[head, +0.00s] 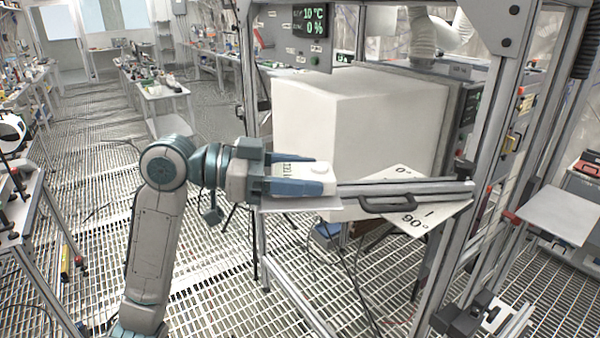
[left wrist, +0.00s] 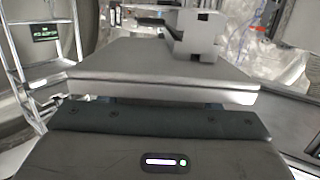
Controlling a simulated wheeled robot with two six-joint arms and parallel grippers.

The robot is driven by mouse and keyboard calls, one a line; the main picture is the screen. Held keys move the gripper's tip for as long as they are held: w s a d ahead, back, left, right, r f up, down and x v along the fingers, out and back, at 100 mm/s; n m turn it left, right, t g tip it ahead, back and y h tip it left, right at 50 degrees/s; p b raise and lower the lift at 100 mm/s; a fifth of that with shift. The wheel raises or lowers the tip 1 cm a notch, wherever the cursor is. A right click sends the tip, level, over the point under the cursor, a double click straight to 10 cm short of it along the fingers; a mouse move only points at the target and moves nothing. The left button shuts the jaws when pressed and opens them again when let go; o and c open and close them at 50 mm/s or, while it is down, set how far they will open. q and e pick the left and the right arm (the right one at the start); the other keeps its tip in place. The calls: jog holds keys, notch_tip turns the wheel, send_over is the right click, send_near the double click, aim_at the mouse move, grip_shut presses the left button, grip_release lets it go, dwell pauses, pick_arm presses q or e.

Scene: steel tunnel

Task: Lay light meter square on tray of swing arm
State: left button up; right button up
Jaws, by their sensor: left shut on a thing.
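My left gripper (head: 318,176) comes in from the left in the head view, with its blue fingers shut on the light meter (head: 320,168). The meter is a whitish block with a small round cap on top. It lies just over the tray (head: 300,203), a pale flat plate at the left end of the swing arm (head: 405,188). The fingers hide part of both, and I cannot tell whether the meter touches the tray. In the left wrist view a dark housing with a lit bar fills the bottom, and a grey slab lies beyond. My right gripper is not in view.
A black handle (head: 388,204) is on the swing arm, above a white angle plate (head: 440,212) marked 0° and 90°. A large white box (head: 360,115) stands close behind. A metal frame post (head: 478,150) rises at the right. Grating floor (head: 95,170) is open at the left.

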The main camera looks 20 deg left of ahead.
pick_arm(q)
jog(key=shift+f, duration=0.35)
jog(key=o, duration=1.1)
jog(key=shift+o, duration=0.2)
jog(key=shift+a+b, duration=0.15)
jog(key=shift+b, duration=0.15)
jog(key=shift+s+a+b, duration=0.2)
jog(key=shift+a+b, duration=0.15)
jog(key=shift+a, duration=0.15)
jog(key=b+v, duration=0.5)
jog(key=v, duration=0.4)
jog(key=shift+s+a, duration=0.2)
jog(key=shift+a, duration=0.05)
